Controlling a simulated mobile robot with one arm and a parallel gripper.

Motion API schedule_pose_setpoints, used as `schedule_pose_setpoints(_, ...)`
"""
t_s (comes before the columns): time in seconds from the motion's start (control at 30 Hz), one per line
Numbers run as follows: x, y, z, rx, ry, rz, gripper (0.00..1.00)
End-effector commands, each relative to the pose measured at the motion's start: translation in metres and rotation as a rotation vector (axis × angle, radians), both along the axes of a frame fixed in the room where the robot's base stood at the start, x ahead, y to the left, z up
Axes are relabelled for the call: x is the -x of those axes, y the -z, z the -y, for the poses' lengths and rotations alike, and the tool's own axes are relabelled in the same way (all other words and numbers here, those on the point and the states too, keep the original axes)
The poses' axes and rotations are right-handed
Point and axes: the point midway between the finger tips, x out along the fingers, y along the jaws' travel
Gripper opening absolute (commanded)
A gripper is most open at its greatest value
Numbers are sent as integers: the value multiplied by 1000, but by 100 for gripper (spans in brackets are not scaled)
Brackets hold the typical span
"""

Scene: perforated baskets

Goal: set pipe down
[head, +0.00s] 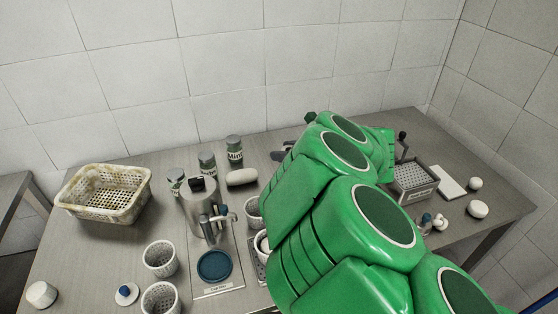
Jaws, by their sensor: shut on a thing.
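My green arm reaches across the right middle of the head view and hides much of the table behind it. My gripper's fingers are hidden behind the arm, so its grip does not show. I cannot pick out a pipe held in it. A small piece with white rounded parts and a blue end (437,222) lies on the table at the right. A dark-topped upright thing (402,141) shows just right of the arm, partly hidden.
A grey perforated basket (413,196) stands right of my arm, beside a white block (452,181). A stained basket (100,217), perforated cups (160,258), a steel cylinder (199,209) and labelled jars (234,150) stand left. The table is clear between stained basket and cups.

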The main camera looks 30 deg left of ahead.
Motion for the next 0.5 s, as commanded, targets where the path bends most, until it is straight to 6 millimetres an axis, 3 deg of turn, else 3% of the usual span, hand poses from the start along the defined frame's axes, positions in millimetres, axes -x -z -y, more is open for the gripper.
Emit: schedule_pose_setpoints(0.5,-40,24,-33,-2,-1,-2,16)
